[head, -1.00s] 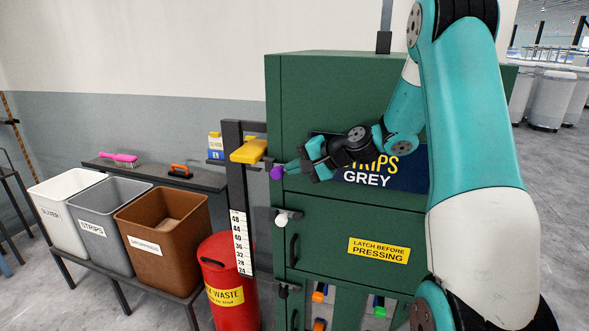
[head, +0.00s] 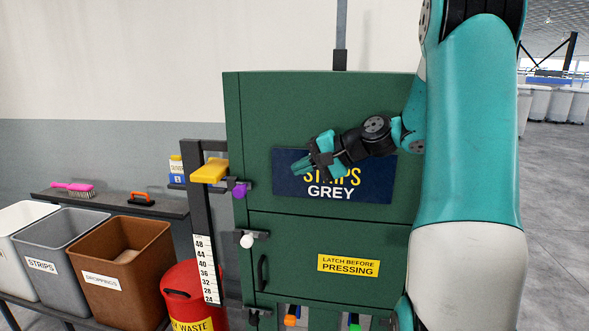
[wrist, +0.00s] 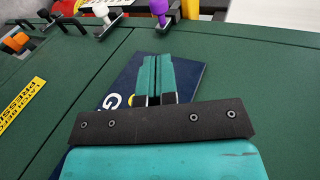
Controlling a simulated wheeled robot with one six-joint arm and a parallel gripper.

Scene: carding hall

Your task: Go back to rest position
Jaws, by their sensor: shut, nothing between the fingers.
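My gripper (head: 301,167) is shut and empty in front of the dark blue STRIPS GREY sign (head: 350,191) on the green cabinet (head: 310,230). Its closed teal fingers show side by side in the wrist view (wrist: 156,78), over the sign's dark blue panel (wrist: 190,80). The purple knob (head: 239,189) is on the cabinet's left edge, left of my gripper and apart from it. It also shows at the top of the wrist view (wrist: 159,8). My arm reaches in from the right of the head view and hides part of the sign and cabinet.
A yellow handle (head: 210,171) juts out left of the cabinet, above a white-knobbed latch (head: 247,240). A red waste bin (head: 188,283), a brown bin (head: 120,285) and a grey bin (head: 58,262) stand at the lower left. Open floor (head: 560,200) lies at the right.

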